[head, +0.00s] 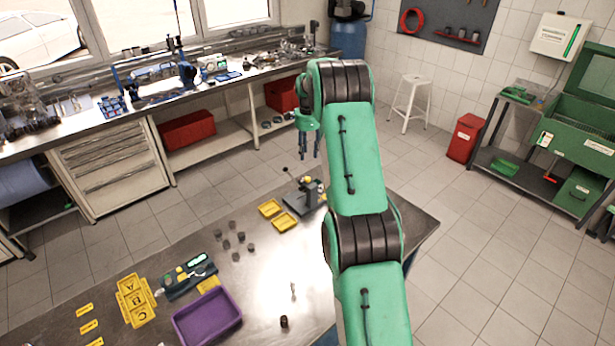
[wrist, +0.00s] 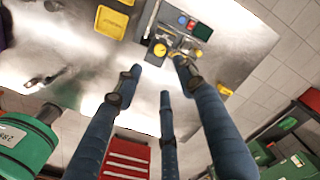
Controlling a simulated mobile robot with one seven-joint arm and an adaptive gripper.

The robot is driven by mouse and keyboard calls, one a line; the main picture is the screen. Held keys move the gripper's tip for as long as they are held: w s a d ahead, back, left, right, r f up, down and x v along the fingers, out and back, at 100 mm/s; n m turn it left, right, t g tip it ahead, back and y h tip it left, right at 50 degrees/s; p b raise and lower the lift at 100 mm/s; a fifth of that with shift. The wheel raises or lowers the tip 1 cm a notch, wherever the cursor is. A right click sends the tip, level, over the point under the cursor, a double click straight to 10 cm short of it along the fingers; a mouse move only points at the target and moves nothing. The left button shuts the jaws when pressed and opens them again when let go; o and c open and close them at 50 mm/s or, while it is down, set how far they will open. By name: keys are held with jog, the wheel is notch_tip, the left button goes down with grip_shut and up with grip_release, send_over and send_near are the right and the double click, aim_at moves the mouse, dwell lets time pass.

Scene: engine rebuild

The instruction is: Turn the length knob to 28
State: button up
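A small grey device (wrist: 176,38) stands on the steel table in the wrist view, with a dark green display (wrist: 203,32), red and blue buttons and a round yellow knob (wrist: 160,49). No readable number shows, and I cannot tell whether this is the length knob. My gripper (wrist: 163,85) has its three dark blue fingers spread, open and empty. Two fingertips are near the device; I cannot tell whether they touch it. In the head view my gripper (head: 310,150) points down, above and beyond the lever stand (head: 309,190) in the picture.
Yellow trays (head: 285,222) lie beside the lever stand. A display unit (head: 188,275), a purple bin (head: 207,318) and several dark cylinders sit nearer on the table (head: 262,275). A workbench (head: 90,128) runs along the windows.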

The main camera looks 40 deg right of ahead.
aim_at(307, 178)
notch_tip(307, 178, down, 14)
jog(key=shift+r+p, duration=0.25)
jog(key=shift+p, duration=0.75)
grip_shut()
